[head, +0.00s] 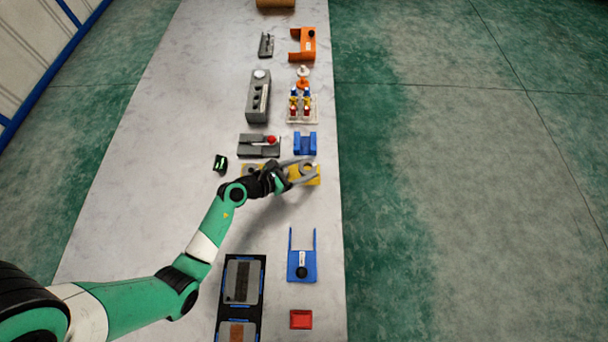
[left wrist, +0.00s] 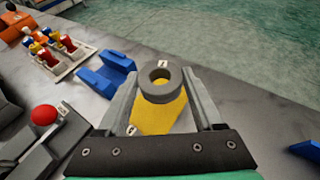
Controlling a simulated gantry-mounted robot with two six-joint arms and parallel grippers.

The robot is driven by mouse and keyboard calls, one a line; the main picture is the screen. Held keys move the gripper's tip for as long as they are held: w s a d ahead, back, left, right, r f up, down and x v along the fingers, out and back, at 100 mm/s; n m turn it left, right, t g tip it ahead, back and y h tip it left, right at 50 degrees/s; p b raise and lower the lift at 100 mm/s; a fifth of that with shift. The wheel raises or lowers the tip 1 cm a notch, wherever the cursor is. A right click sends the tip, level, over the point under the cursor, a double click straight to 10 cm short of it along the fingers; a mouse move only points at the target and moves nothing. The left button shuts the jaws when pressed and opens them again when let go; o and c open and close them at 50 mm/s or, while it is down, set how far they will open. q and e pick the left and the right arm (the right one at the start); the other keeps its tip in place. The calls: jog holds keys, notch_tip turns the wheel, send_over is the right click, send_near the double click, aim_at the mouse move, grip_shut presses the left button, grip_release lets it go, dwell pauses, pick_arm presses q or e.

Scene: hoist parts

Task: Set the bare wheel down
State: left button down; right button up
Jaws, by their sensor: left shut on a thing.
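The bare wheel is a grey ring with a round hole (left wrist: 146,82), held between the fingertips of my left gripper (left wrist: 163,82) in the left wrist view. The gripper is shut on its sides. Below the wheel is a yellow plate (left wrist: 160,118) with small white labels. I cannot tell whether the wheel touches the plate or hangs just above it. In the head view my left gripper (head: 305,168) is over the yellow plate (head: 312,181) near the table's right edge, and the fingers partly cover the wheel. My right gripper is not in view.
A blue bracket (head: 305,143) and a grey fixture with a red knob (head: 258,151) stand just beyond. A rack of coloured parts (head: 301,110) is farther back. A blue forked holder (head: 302,265), a red tray (head: 301,319) and a black tray (head: 225,317) are nearer. Bare table (head: 150,170) lies left.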

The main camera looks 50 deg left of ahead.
aim_at(304, 174)
pick_arm(q)
jog(key=f+b, duration=0.3)
jog(key=shift+w+f, duration=0.25)
jog(key=shift+w, duration=0.05)
jog(key=shift+f, duration=0.15)
jog(key=shift+s, duration=0.1)
jog(key=shift+c, duration=0.2)
grip_release()
